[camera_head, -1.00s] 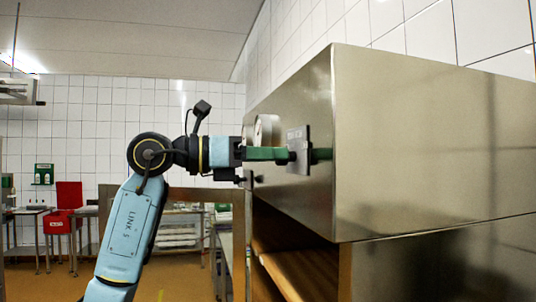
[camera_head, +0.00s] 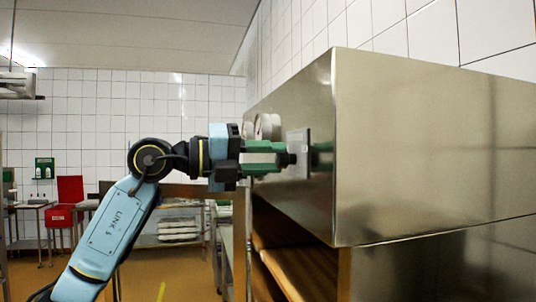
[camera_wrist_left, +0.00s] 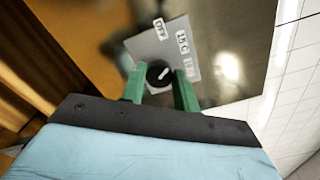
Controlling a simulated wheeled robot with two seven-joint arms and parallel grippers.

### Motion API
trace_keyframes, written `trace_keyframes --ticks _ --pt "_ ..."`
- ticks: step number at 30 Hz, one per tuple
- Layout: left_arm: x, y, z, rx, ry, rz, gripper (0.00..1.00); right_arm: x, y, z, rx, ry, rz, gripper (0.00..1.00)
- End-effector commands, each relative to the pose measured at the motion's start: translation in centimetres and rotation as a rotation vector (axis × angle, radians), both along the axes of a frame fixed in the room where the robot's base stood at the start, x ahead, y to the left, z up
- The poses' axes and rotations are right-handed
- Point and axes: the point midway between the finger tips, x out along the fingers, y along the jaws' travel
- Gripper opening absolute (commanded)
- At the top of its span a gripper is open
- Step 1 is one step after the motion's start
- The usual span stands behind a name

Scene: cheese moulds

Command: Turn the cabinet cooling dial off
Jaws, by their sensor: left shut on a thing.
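The cooling dial (camera_wrist_left: 160,74) is a black round knob with a white pointer mark. It sits on a grey plate (camera_wrist_left: 151,48) with white labels; one reads OFF (camera_wrist_left: 158,26), one seems to read 15 C (camera_wrist_left: 182,41), and a third (camera_wrist_left: 189,69) is hard to read. The pointer slants up and right in the left wrist view; I cannot tell its exact setting. My left gripper (camera_head: 284,158) is shut on the dial, one green finger on each side. In the head view the plate (camera_head: 299,140) is on the cabinet front. My right gripper is out of view.
The steel cabinet (camera_head: 420,150) fills the right side, with open wooden shelves (camera_head: 300,268) below. Two round gauges (camera_head: 262,127) stick out of its front, close above my gripper. Tables and a red bin (camera_head: 60,216) stand far back left.

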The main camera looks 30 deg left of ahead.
Motion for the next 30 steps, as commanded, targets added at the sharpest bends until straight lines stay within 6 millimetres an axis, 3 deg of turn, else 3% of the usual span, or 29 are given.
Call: trace_keyframes --ticks 15,30 --pt "0.0 0.1 0.0 -0.332 0.284 0.002 0.08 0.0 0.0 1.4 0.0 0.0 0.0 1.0" --pt "0.0 0.1 -0.1 -0.463 0.392 0.001 0.08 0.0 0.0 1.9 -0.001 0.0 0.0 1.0"
